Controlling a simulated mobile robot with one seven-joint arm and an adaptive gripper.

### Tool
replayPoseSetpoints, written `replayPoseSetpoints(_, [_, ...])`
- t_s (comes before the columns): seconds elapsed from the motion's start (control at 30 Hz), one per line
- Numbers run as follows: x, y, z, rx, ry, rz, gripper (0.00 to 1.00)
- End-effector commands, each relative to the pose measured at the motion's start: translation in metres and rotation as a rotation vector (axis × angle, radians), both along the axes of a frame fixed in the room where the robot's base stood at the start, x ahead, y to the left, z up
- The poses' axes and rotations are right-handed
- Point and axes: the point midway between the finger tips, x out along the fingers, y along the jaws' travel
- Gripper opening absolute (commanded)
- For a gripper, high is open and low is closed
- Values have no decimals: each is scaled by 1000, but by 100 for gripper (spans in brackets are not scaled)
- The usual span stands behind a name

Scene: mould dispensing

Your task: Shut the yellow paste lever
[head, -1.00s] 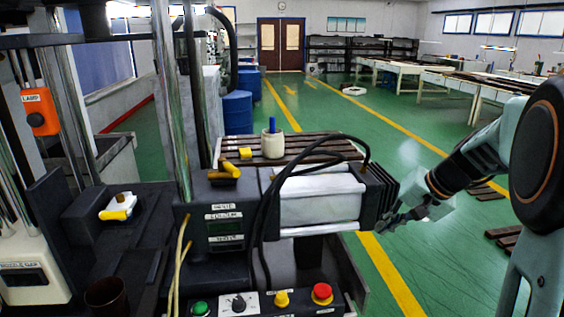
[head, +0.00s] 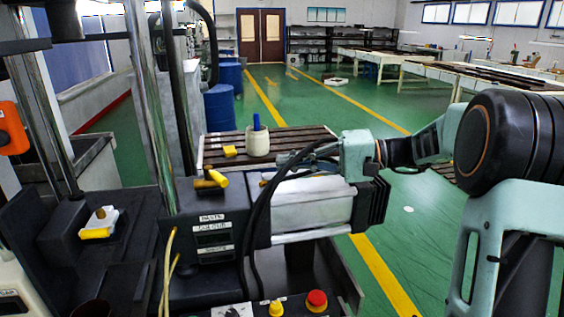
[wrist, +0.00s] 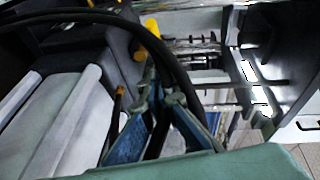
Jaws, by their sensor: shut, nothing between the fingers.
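The yellow paste lever (head: 212,180) sits on top of the dark block above the paste label, at the left end of the white cylinder. Its yellow handle tilts out over a dark base. In the wrist view a yellow piece (wrist: 152,28), likely this lever, shows beyond the fingers, partly cut by a black hose. My gripper (head: 284,160) reaches in from the right above the cylinder, to the right of the lever and apart from it. In the wrist view its blue-grey fingers (wrist: 163,98) are shut with nothing held.
Black hoses (head: 262,205) loop over the white cylinder (head: 310,198) close to my gripper. Another yellow handle (head: 95,233) lies at left. A red button (head: 316,299) is in front.

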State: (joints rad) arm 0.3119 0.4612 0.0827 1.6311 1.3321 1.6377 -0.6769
Motion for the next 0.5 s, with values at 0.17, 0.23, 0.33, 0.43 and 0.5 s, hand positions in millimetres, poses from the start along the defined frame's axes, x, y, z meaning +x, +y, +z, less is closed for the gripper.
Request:
replayPoseSetpoints(0.17, [1,41,-5,-1,1,5,0])
replayPoseSetpoints(0.23, [2,56,-7,-2,1,5,0])
replayPoseSetpoints(0.33, [3,76,-10,-1,1,3,0])
replayPoseSetpoints(0.43, [-7,86,-13,-2,2,1,0])
replayPoseSetpoints(0.5, [-13,92,-14,-2,1,1,0])
